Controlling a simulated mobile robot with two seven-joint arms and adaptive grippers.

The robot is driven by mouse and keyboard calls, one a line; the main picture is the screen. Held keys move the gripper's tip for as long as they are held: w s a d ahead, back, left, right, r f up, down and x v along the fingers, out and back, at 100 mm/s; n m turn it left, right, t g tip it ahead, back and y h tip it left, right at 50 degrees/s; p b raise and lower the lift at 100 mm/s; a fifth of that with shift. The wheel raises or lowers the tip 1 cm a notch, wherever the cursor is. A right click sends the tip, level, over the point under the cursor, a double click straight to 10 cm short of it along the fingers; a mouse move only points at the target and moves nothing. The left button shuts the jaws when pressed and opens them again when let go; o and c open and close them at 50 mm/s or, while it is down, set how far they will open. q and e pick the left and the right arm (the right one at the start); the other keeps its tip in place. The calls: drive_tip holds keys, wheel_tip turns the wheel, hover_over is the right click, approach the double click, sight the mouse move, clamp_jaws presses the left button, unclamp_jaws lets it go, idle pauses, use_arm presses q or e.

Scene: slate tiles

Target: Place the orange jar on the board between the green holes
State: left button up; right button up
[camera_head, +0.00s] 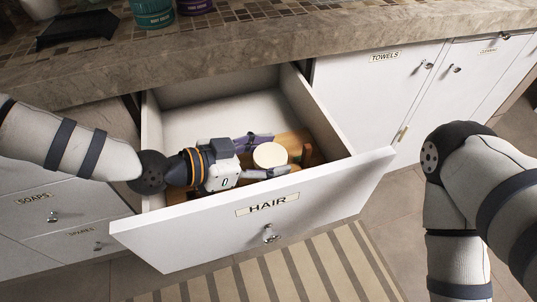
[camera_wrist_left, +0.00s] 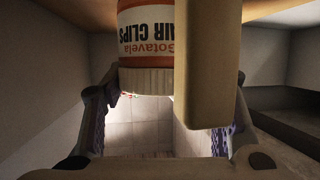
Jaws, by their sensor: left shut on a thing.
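The orange jar (camera_wrist_left: 148,25) has a white ribbed lid and a label reading "HAIR CLIPS", inverted in the left wrist view. In the head view only its pale round lid (camera_head: 270,155) shows clearly. It stands upright between the fingers of my left gripper (camera_head: 258,159), which is shut on it inside the open drawer. A brown wooden board (camera_head: 290,138) lies in the drawer under and beside the jar. The green holes are hidden or cannot be made out. A beige upright block (camera_wrist_left: 208,65) covers part of the jar in the left wrist view. My right gripper is out of view.
The open drawer's front (camera_head: 185,235), labelled "HAIR", and its walls enclose the left gripper. A dark brown upright piece (camera_head: 307,154) stands right of the jar. The stone counter (camera_head: 200,60) overhangs the back. The drawer's back left floor is clear.

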use_arm(q)
drive_tip(key=o, duration=1.2)
drive_tip(key=shift+f, duration=0.1)
drive_tip(key=shift+o, duration=0.2)
drive_tip(key=shift+a+r, duration=0.15)
drive_tip(key=shift+r, duration=0.1)
drive_tip(key=v, duration=0.7)
drive_tip(key=shift+a, duration=0.1)
